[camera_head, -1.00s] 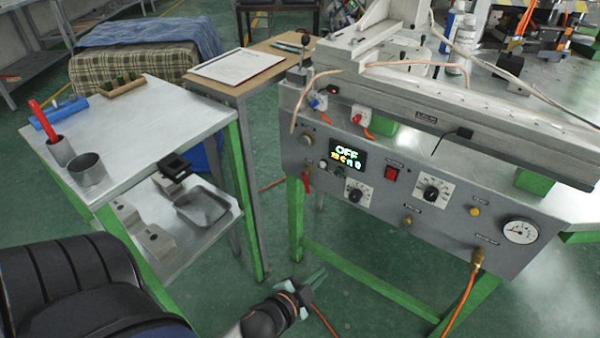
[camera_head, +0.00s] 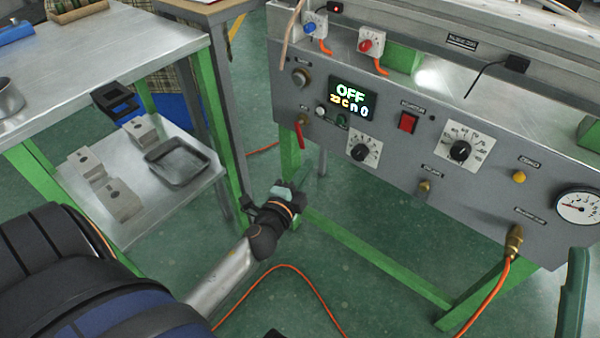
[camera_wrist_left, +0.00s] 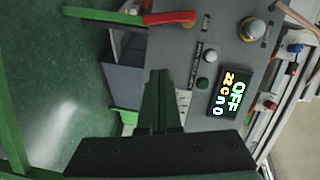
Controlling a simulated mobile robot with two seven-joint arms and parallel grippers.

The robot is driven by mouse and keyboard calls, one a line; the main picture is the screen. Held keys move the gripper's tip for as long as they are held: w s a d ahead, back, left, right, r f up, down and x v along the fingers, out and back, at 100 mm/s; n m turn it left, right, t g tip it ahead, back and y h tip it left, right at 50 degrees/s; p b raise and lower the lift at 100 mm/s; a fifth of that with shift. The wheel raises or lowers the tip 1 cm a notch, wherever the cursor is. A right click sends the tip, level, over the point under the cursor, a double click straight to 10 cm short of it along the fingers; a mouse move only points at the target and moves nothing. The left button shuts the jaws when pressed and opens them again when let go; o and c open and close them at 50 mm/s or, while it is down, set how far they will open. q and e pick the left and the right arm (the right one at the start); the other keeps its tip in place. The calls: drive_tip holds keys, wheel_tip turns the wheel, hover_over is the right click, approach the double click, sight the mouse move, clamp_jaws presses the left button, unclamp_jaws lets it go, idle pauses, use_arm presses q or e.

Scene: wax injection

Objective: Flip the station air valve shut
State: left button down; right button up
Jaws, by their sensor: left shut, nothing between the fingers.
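The air valve is a small red lever (camera_head: 301,133) at the lower left of the grey station panel (camera_head: 390,185). It hangs down along the panel face. In the left wrist view the red lever (camera_wrist_left: 170,18) shows at the top, lying sideways in that picture. My left gripper (camera_head: 284,190) is below the valve and in front of the panel's left leg, apart from the lever. Its fingers (camera_wrist_left: 162,95) are shut together with nothing between them.
The panel carries a lit display reading OFF (camera_head: 350,96), a red switch (camera_head: 408,122), dials and a gauge (camera_head: 579,206). A metal side table (camera_head: 150,62) with a lower shelf stands at the left. An orange hose (camera_head: 488,292) hangs from the panel. Floor between the tables is open.

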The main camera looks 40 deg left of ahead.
sight(303, 145)
use_arm(q)
drive_tip(key=w, duration=0.3)
drive_tip(key=w+a, duration=0.1)
drive_tip(key=w, duration=0.2)
drive_tip(key=shift+w+a+f, duration=0.15)
drive_tip(key=shift+w+f, duration=0.05)
drive_tip(key=shift+w, duration=0.05)
drive_tip(key=a, duration=0.1)
drive_tip(key=a+f+b, duration=0.1)
drive_tip(key=shift+s+a, duration=0.15)
drive_tip(key=shift+a, duration=0.7)
use_arm(e)
drive_tip(key=shift+w+f, duration=0.1)
drive_tip(key=shift+f, duration=0.5)
use_arm(q)
drive_tip(key=a+f+m+b, duration=0.1)
drive_tip(key=b, duration=0.2)
drive_tip(key=shift+f+m+b, duration=0.2)
drive_tip(key=shift+m+b, duration=0.1)
drive_tip(key=shift+m, duration=0.1)
drive_tip(key=shift+a+r+m+b, duration=0.15)
drive_tip(key=shift+a+m+b, duration=0.1)
drive_tip(key=shift+m+b, duration=0.25)
use_arm(e)
drive_tip(key=shift+m, duration=0.5)
drive_tip(key=f, duration=0.4)
drive_tip(key=shift+w+a+f, duration=0.1)
drive_tip(key=shift+a+f, duration=0.15)
drive_tip(key=shift+a, duration=0.05)
drive_tip(key=shift+r, duration=0.1)
